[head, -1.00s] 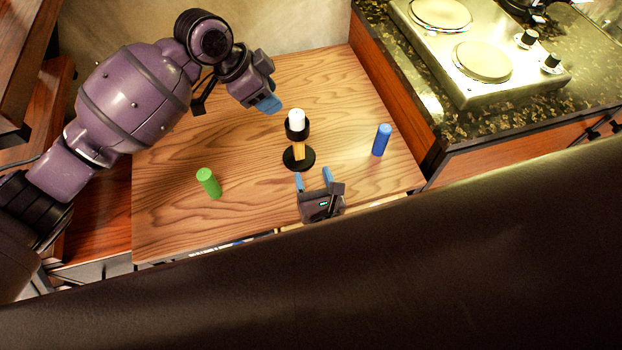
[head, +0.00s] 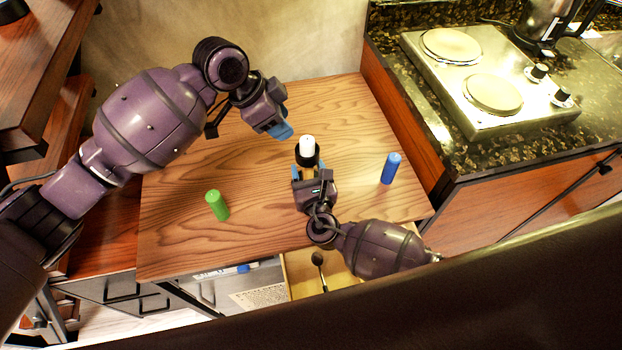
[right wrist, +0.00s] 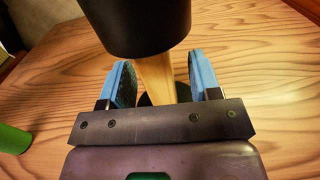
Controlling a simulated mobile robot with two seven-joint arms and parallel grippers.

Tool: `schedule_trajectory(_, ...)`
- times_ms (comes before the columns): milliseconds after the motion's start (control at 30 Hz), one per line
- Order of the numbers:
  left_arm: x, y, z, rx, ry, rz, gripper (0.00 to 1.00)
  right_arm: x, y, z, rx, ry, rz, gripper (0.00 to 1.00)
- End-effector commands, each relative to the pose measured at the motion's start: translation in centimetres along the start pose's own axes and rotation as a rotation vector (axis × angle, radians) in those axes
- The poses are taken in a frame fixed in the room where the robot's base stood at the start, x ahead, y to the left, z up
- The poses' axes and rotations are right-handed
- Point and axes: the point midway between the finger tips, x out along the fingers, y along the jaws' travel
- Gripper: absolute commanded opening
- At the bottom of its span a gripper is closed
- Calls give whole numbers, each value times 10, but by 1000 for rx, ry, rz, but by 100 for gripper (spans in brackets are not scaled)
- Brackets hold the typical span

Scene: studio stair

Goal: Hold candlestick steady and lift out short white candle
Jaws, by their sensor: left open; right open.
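The candlestick (head: 317,158) stands upright on the wooden table, with a black cup, a wooden stem and a dark base. The short white candle (head: 307,144) sits in its cup. In the right wrist view the candlestick's cup (right wrist: 138,25) fills the top, and the candle is out of sight. My right gripper (head: 311,172) is open, with its blue fingers on either side of the stem below the cup; a gap shows beside the stem. My left gripper (head: 282,132) is open and empty, up and left of the candle and apart from it.
A green cylinder (head: 217,205) stands left on the table (head: 180,240), a blue cylinder (head: 390,168) on the right. A counter with a two-plate hob (head: 470,110) is at the right. An open drawer (head: 300,277) with a spoon lies below the table's front edge.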

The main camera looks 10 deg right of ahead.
Motion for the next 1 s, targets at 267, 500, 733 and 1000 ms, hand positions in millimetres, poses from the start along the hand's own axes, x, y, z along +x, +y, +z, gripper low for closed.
schedule_trajectory(267, 0, 0, 0, 0, 0, 0, 43, 4, 0, 0, 1, 0, 0, 57)
schedule_trajectory(500, 0, 0, 0, 0, 0, 0, 43, 4, 0, 0, 1, 0, 0, 34)
schedule_trajectory(733, 0, 0, 0, 0, 0, 0, 43, 4, 0, 0, 1, 0, -1, 0)
schedule_trajectory(1000, 0, 0, 0, -4, 2, 1, 55, 4, 0, 0, 1, 0, -1, 0)
